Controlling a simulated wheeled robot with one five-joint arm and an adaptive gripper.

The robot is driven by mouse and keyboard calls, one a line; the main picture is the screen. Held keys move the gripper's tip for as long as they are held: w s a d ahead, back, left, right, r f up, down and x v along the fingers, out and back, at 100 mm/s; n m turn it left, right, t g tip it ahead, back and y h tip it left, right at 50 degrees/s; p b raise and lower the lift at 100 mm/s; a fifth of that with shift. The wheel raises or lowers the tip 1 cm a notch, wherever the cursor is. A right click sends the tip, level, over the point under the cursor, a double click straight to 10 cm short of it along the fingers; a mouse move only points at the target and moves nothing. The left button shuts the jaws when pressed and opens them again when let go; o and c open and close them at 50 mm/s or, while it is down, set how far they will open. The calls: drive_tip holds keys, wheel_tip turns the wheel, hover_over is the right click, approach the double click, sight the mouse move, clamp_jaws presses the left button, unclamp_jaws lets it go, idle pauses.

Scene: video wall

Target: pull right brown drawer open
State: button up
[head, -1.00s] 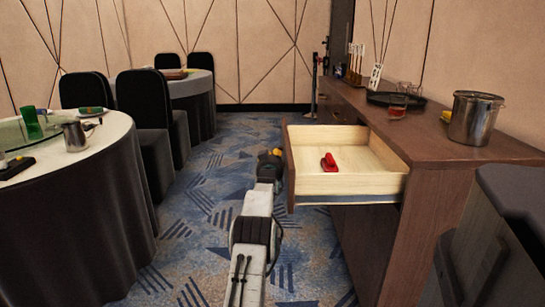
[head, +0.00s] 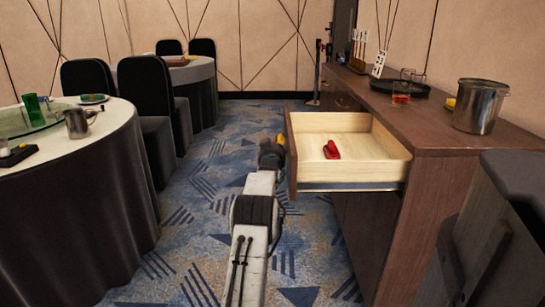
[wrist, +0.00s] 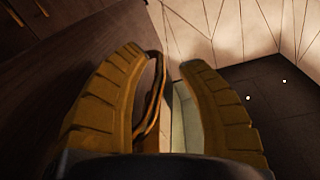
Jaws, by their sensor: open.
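The brown drawer (head: 291,158) stands pulled out from the wooden sideboard (head: 440,150), with its pale inside showing. A small red object (head: 331,150) lies in it. My gripper (head: 280,142) is at the outer side of the drawer front, partly hidden by my own arm. In the wrist view my two yellow fingers (wrist: 162,62) are spread apart. A thin brown curved piece (wrist: 153,100), which looks like the drawer's handle, shows between them, nearer the left finger. I cannot tell whether a finger touches it.
A metal pot (head: 479,106), a glass (head: 401,92) and a dark tray (head: 385,86) stand on the sideboard. A round table (head: 75,180) and black chairs (head: 147,95) are at left. Carpet (head: 215,190) is clear between. A dark bin-like box (head: 500,225) is at near right.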

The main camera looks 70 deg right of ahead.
drive_tip(key=v, duration=1)
drive_tip(key=shift+a, duration=0.2)
drive_tip(key=shift+s, duration=0.1)
idle(0.8)
